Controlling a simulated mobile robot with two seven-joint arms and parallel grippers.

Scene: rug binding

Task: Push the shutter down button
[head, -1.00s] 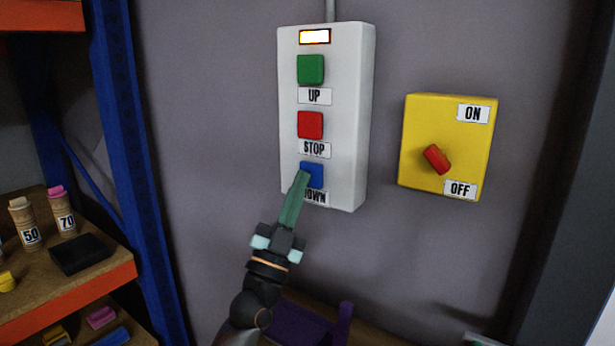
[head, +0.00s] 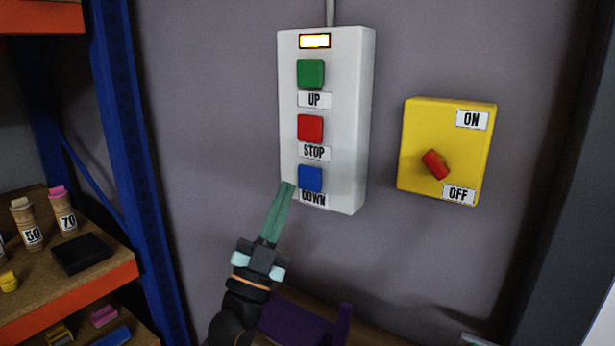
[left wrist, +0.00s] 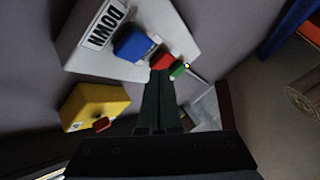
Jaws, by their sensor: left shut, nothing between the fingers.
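A white control box (head: 347,120) is on the wall, with a lit panel at its top. It has a green UP button (head: 311,73), a red STOP button (head: 310,127) and a blue DOWN button (head: 310,178). The blue button also shows in the left wrist view (left wrist: 134,44). My left gripper (head: 288,186) is shut and empty. Its tips are just left of and below the blue button in the head view, with the button fully in sight. In the left wrist view the fingers (left wrist: 158,75) show beside the buttons. My right gripper is not in view.
A yellow switch box (head: 447,145) with a red knob is on the wall to the right. A shelf (head: 110,280) with several items and a blue upright (head: 135,160) stand at the left. A purple object (head: 298,320) is below my gripper.

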